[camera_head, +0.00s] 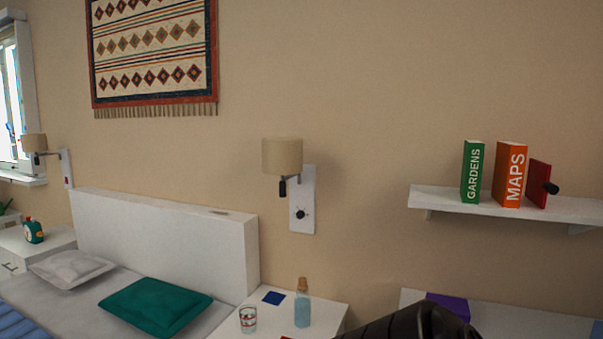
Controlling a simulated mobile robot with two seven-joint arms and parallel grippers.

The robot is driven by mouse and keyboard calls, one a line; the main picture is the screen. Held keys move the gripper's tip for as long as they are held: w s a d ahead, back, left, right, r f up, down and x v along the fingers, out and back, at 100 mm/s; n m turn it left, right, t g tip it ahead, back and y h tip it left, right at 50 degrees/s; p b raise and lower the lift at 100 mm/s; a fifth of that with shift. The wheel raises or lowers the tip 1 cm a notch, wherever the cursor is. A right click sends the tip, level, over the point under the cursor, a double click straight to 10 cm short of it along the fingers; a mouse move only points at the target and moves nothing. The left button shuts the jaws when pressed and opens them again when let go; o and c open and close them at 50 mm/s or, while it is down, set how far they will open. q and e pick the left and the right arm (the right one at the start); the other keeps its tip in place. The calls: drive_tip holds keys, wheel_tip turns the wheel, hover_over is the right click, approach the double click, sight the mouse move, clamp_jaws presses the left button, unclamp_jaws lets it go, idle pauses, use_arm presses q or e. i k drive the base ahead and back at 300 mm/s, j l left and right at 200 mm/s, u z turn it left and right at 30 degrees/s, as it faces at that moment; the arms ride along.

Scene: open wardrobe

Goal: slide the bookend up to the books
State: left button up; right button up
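A green book marked GARDENS (472,172) and a thicker orange book marked MAPS (511,175) stand upright on the white wall shelf (440,198), with a gap between them. Just right of the orange book is a dark red upright piece with a black knob (551,187), which looks like the bookend (537,180). The orange book partly hides it, so I cannot tell whether they touch. A black link of one of my arms shows at the bottom edge. Neither gripper's fingers are visible.
Below the shelf is a white surface (540,325) with a purple box (450,304). A bedside table (330,313) holds a corked bottle (302,305), a glass (248,319) and a blue square (273,298). A wall lamp (282,156) projects left of the shelf. The shelf's left end is bare.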

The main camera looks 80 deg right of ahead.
sight(538, 186)
drive_tip(key=z, duration=2.45)
drive_tip(key=k+j+z, duration=0.1)
drive_tip(key=z, duration=1.3)
drive_tip(key=k+l, duration=0.05)
